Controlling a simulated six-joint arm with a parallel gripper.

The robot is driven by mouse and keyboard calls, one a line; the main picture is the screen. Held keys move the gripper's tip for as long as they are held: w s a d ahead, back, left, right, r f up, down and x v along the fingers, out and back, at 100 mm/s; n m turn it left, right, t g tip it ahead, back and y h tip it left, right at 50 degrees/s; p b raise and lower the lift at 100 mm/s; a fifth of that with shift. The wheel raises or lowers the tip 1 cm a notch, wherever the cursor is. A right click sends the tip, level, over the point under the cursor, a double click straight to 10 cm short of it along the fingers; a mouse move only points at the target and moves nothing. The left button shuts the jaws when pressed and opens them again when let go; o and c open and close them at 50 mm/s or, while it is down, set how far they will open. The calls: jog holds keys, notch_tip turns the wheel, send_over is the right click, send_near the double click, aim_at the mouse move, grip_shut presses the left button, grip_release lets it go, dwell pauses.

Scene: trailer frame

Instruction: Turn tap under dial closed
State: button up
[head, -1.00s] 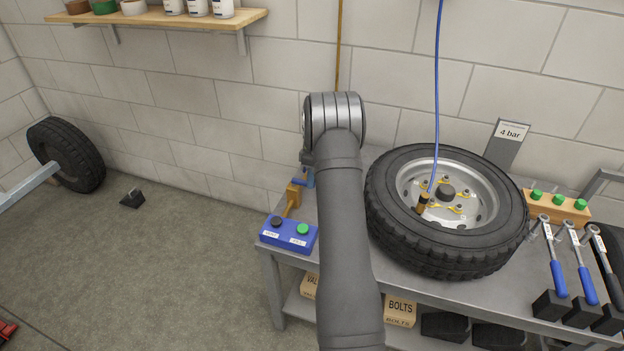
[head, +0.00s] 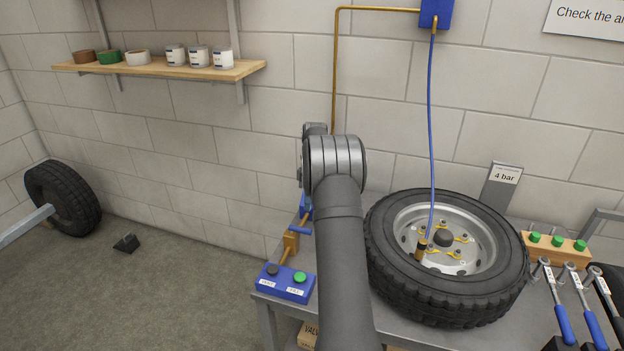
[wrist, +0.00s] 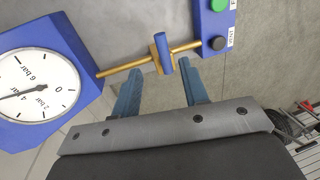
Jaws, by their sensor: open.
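The tap has a blue handle (wrist: 163,52) on a brass pipe (wrist: 130,67) in the wrist view. The handle lies across the pipe. The head view also shows the handle (head: 300,229) and the brass tap body (head: 290,243), left of my arm. The blue-cased dial (wrist: 42,82) is at the left of the wrist view, its needle near 4 bar. In the head view its case (head: 305,206) is mostly hidden by my arm. My gripper (wrist: 162,66) is open and empty, one fingertip on each side of the handle in the picture. I cannot tell its depth gap.
A blue box with a green and a black button (head: 286,286) stands at the bench's left corner. A tyre on a wheel (head: 385,235) lies right of my arm, with a blue hose (head: 430,120) to its valve. Wrenches (head: 560,310) lie further right.

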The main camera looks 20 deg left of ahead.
aim_at(300, 231)
notch_tip(300, 231, up, 8)
jog(key=w, duration=0.1)
jog(key=shift+w+f, duration=0.2)
jog(key=shift+w, duration=0.05)
jog(key=shift+f, duration=0.1)
jog(key=s+f, duration=0.1)
jog(key=f, duration=0.4)
jog(key=s+f, duration=0.1)
jog(key=f, duration=0.5)
jog(key=s+f, duration=0.1)
jog(key=f, duration=0.5)
jog(key=shift+s, duration=0.2)
jog(key=shift+r, duration=0.1)
